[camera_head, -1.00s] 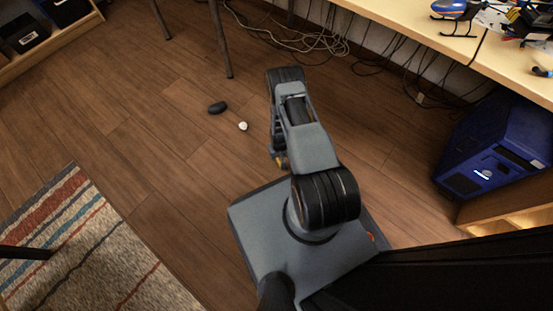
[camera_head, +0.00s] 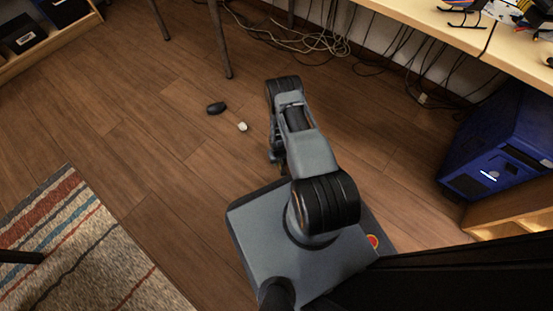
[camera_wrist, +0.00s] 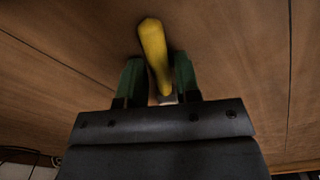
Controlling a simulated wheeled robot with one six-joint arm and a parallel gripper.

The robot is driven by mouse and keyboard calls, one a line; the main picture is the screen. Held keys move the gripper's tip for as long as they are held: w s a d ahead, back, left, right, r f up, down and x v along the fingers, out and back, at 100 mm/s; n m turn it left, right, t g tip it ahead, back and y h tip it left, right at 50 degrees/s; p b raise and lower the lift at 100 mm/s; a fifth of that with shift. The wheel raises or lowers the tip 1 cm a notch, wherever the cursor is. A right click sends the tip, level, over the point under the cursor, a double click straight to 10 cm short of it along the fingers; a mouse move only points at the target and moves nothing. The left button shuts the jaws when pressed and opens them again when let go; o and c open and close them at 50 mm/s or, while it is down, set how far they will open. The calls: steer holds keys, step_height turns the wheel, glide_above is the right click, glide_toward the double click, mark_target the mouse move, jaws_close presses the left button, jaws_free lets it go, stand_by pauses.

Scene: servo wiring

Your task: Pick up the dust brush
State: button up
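The dust brush shows in the wrist view as a yellow handle (camera_wrist: 153,45) lying between the two green fingers of my gripper (camera_wrist: 160,82). The fingers sit close on both sides of the handle, and it sticks out past them. A pale bit shows at the finger bases; the rest of the brush is hidden. In the head view my gripper (camera_head: 277,158) hangs low over the wood floor, partly hidden by my arm, and the brush cannot be made out there.
A black object (camera_head: 216,108) and a small white object (camera_head: 242,127) lie on the floor left of my arm. A striped rug (camera_head: 85,250) is at lower left. A blue computer case (camera_head: 497,145), desk (camera_head: 450,45) and loose cables (camera_head: 310,42) are at the right and back.

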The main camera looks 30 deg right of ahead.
jaws_close()
stand_by(0.6)
